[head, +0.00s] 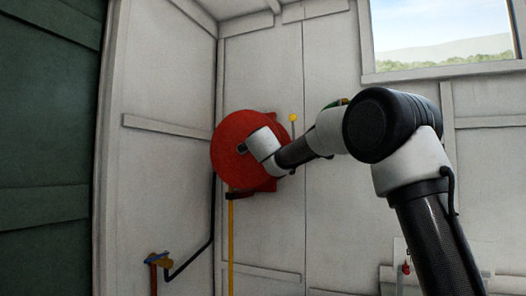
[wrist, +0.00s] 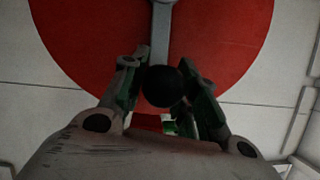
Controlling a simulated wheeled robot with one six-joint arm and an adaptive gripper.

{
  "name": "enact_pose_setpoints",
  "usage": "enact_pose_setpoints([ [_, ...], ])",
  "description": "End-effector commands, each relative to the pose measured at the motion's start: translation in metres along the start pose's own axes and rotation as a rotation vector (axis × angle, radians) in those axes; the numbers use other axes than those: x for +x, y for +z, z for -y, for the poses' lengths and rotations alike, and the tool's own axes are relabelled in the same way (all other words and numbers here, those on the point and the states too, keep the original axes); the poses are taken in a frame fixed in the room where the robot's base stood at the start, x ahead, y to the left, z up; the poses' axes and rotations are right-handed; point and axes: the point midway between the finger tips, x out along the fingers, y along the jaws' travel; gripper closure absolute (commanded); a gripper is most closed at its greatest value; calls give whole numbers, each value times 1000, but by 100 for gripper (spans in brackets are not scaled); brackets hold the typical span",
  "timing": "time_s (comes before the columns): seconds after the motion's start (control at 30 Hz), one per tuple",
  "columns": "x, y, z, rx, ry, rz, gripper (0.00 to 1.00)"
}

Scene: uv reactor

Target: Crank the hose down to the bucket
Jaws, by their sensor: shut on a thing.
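The red hose reel (head: 226,165) is mounted on the pale wall, and its red disc (wrist: 90,40) fills the upper wrist view. A grey crank arm (wrist: 161,30) runs down the disc to a round black knob (wrist: 164,88). My gripper (wrist: 158,72) has its two fingers on either side of this knob and is shut on it. In the head view my wrist covers part of the reel and the crank. A yellow hose (head: 230,240) hangs straight down from beneath the reel. No bucket is in view; the hose's lower end is out of frame.
A dark pipe (head: 212,215) runs from the reel to a brass valve (head: 160,262) with a blue handle at lower left. A yellow-topped rod (head: 293,118) is on the wall right of the reel. A green door (head: 45,150) stands at left, a window (head: 440,40) at upper right.

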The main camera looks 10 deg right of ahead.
Motion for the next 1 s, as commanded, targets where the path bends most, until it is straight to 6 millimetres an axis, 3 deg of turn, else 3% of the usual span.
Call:
enact_pose_setpoints([
  [0.5,0,0,4,-18,4,2,100],
  [0.53,0,0,4,-18,4,2,67],
  [0.63,0,0,4,-18,4,2,49],
  [1.0,-4,1,3,-18,6,3,49],
])
